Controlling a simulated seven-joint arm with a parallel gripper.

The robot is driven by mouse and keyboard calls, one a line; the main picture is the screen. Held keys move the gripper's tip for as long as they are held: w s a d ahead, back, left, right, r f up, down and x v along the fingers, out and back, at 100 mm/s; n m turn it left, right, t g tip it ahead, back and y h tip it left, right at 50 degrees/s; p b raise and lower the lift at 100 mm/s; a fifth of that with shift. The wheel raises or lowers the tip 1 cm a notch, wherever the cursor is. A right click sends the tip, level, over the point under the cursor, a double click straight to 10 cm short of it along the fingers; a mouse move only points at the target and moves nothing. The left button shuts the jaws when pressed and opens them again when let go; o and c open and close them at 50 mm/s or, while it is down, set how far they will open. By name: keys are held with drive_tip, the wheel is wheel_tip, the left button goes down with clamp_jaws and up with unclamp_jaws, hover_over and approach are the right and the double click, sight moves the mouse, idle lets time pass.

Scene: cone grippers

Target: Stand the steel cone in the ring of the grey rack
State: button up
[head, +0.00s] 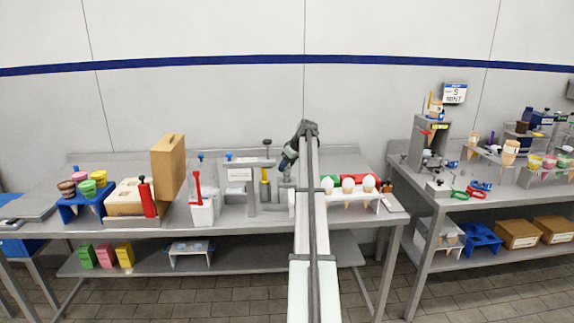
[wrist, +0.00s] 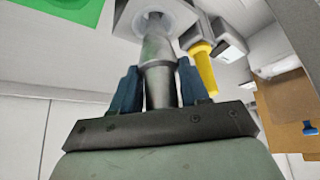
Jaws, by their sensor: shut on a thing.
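My gripper (wrist: 159,80) is shut on the steel cone (wrist: 158,52), with a blue finger on each side of it in the wrist view. The cone is a smooth silver piece, and its far end meets the round opening of a light grey block, which looks like the grey rack (wrist: 127,17). I cannot tell how deep the cone sits in the ring. In the head view my gripper (head: 288,161) is low over the middle bench, right of a grey frame (head: 251,190). The cone and ring are too small and hidden there to make out.
A yellow-handled tool (wrist: 203,70) stands close beside the cone. On the bench, a white holder with ice-cream cones (head: 335,199) is to the right. A white tub with a red scoop (head: 202,212) and a tall tan box (head: 168,165) are to the left.

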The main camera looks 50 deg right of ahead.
drive_tip(key=shift+f, duration=1.9)
idle(0.4)
drive_tip(key=o, duration=1.4)
drive_tip(key=shift+s, duration=0.1)
drive_tip(key=v, duration=1.3)
drive_tip(key=shift+s+r, duration=0.2)
drive_tip(key=shift+r, duration=0.15)
